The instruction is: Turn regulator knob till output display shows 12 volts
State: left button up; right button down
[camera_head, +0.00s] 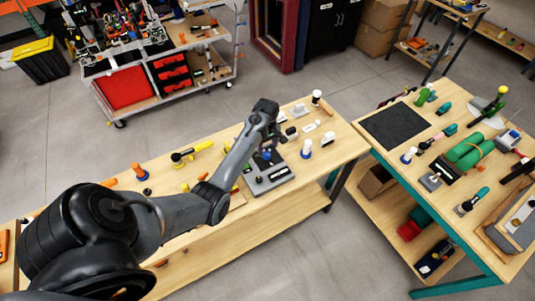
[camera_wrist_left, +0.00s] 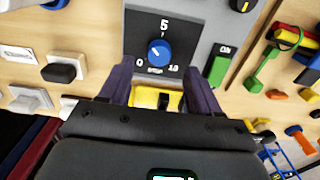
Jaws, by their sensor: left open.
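The regulator knob (camera_wrist_left: 160,52) is blue, on a black dial panel (camera_wrist_left: 139,24) marked 0, 5 and 10 in the left wrist view. Its white mark points up and left. My left gripper (camera_wrist_left: 160,72) is open, its dark fingers either side of the panel's lower edge, just below the knob. They do not grip it. In the head view my left arm reaches over the grey device (camera_head: 270,181) on the bench; the knob (camera_head: 267,155) shows small there. A small lit screen (camera_wrist_left: 172,175) is cut off at the wrist view's bottom; I cannot read it. My right gripper is not seen.
A green ON switch (camera_wrist_left: 219,66) sits right of the dial, and a yellow part with a black switch (camera_wrist_left: 157,97) lies below it. Tools lie around the device on the wooden bench (camera_head: 330,150). A second bench (camera_head: 440,200) stands to the right.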

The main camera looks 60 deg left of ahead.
aim_at(267, 155)
pick_arm(q)
jog(key=shift+f+b, duration=0.3)
jog(key=shift+f, duration=2.5)
jog(key=shift+c, duration=0.4)
jog(key=c, duration=1)
